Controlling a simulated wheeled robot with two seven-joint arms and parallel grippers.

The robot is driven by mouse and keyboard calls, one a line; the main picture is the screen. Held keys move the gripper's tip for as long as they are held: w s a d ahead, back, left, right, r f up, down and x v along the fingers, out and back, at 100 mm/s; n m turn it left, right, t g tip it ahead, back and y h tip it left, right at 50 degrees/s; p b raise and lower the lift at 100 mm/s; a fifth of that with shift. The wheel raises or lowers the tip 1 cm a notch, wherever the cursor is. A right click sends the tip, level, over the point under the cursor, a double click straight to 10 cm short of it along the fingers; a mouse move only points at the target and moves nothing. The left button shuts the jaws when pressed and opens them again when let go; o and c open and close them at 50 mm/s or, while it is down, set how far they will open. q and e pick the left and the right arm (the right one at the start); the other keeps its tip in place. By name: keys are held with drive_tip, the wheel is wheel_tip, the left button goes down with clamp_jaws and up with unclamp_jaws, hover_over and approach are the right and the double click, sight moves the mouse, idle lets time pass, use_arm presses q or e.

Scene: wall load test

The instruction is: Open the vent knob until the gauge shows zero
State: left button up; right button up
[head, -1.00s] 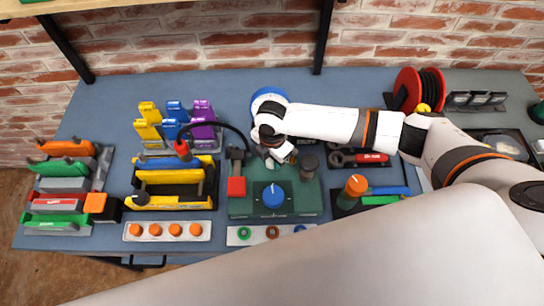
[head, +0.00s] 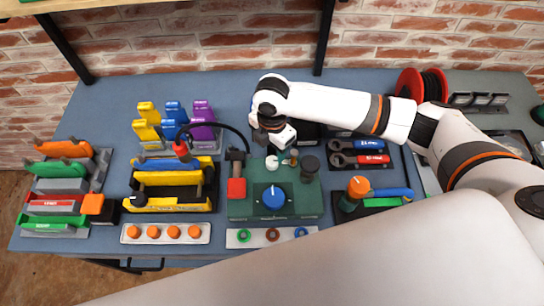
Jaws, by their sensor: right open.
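A green test unit (head: 245,209) stands at the front middle of the bench. On its top are a large blue knob (head: 273,197) with a white mark, a small white knob (head: 271,162), a small brass part and a black round cap (head: 309,165). I cannot tell for sure which is the vent knob. My right gripper (head: 274,143) is open and empty, above and behind the white knob, apart from it. The gauge face is not readable; my right arm covers the blue-rimmed round thing behind. My left gripper is not in view.
A red-ended lever (head: 236,187) stands at the unit's left. The bench's back left is clear.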

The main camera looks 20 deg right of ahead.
sight(272, 161)
wheel_tip(272, 161, up, 5)
drive_tip(key=shift+r+b, duration=0.2)
drive_tip(key=shift+b, duration=0.15)
idle(0.4)
